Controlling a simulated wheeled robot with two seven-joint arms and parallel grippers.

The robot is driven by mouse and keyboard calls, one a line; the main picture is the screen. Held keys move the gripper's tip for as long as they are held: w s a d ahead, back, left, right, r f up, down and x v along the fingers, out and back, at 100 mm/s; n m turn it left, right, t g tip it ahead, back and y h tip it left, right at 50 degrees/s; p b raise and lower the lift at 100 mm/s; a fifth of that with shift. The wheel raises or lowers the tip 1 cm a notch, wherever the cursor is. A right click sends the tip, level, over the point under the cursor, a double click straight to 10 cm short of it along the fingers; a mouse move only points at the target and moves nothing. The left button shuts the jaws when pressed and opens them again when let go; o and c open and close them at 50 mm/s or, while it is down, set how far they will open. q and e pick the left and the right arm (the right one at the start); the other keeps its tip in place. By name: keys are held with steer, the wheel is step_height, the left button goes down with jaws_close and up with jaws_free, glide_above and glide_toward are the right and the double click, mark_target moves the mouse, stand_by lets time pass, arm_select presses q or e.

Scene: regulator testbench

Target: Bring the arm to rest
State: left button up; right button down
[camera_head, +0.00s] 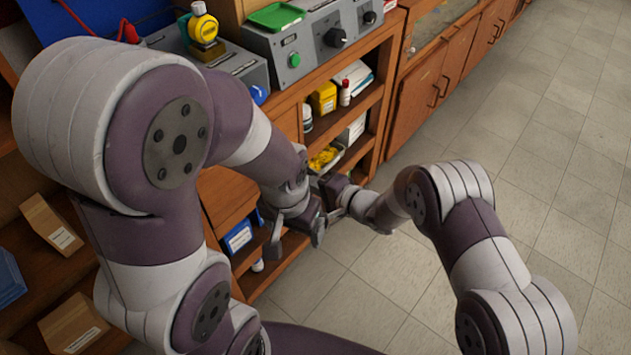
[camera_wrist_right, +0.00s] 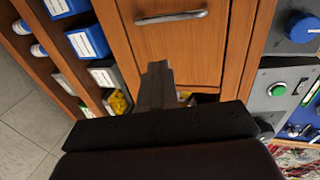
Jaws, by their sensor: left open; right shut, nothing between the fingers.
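My left arm (camera_head: 160,130) fills the left of the head view, bent, with its forearm reaching down to the middle. My left gripper (camera_head: 297,232) is open and empty in front of the shelves. My right arm (camera_head: 470,230) comes in from the lower right, bent at the elbow, with its hand pointing left. My right gripper (camera_head: 335,200) is beside the left one in the picture, partly hidden; whether they touch cannot be told. In the right wrist view its fingers (camera_wrist_right: 157,85) are shut with nothing between them, in front of a wooden drawer front.
Shelves below hold a yellow box (camera_head: 323,98), bottles and blue bins. Cabinets (camera_head: 440,80) run to the back. The tiled floor (camera_head: 540,140) at right is clear.

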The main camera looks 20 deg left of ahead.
steer(key=shift+s+d+r, duration=0.15)
steer(key=shift+s+d, duration=0.05)
steer(key=shift+d, duration=0.35)
